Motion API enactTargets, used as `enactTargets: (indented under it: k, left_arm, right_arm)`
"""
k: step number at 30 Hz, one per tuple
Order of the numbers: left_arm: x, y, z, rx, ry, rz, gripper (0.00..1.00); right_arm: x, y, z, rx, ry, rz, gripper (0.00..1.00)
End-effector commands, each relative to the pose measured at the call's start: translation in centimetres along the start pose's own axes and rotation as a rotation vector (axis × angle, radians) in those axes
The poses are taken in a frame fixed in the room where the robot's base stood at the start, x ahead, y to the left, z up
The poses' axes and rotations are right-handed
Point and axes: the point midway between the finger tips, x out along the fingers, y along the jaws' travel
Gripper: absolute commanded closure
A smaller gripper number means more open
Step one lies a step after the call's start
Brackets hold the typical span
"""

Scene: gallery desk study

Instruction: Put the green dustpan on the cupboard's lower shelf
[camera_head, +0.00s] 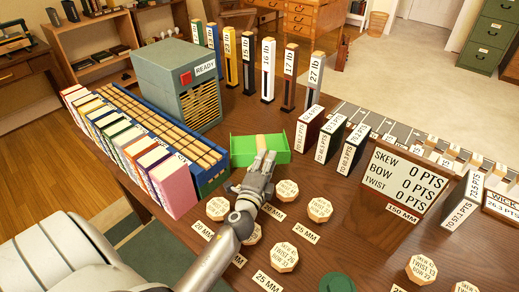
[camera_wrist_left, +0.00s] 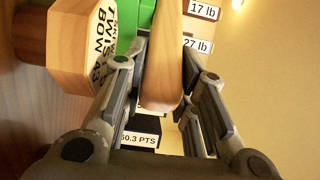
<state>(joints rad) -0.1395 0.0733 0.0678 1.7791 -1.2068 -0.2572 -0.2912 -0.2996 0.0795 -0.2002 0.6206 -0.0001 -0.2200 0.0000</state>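The green dustpan (camera_head: 243,150) lies on the brown desk, with a wooden strip across its middle. In the left wrist view its green edge (camera_wrist_left: 143,18) and pale wooden handle (camera_wrist_left: 163,70) show. My left gripper (camera_head: 264,162) is at the near side of the dustpan. In the wrist view its fingers (camera_wrist_left: 165,62) flank the handle; whether they press on it I cannot tell. My right gripper is not in view. An open wooden shelf unit (camera_head: 91,20) stands at the back left; I cannot tell whether it is the cupboard.
Left of the dustpan stand a blue rack (camera_head: 212,181) of books and a grey-green box (camera_head: 165,78). Tall weight-labelled blocks (camera_head: 268,70) stand behind it. Labelled octagonal blocks (camera_head: 284,256), dark upright blocks (camera_head: 330,134) and a score board (camera_head: 371,207) crowd the front and right.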

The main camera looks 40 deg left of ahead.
Motion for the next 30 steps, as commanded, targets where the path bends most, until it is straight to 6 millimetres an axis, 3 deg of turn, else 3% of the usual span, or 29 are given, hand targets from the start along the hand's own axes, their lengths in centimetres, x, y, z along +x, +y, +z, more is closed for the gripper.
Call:
enactTargets:
  k: [4,22,30]
  left_arm:
    - [0.0,0.1,0.0,0.000,0.000,0.001,1.00]
    - [0.0,-0.5,0.0,0.001,0.001,-0.004,1.00]
    - [0.1,-4.2,0.0,0.003,0.003,-0.009,1.00]
  right_arm:
    - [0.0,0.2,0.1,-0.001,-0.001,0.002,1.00]
    - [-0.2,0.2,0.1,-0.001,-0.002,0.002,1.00]
    - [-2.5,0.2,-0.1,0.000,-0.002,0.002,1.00]
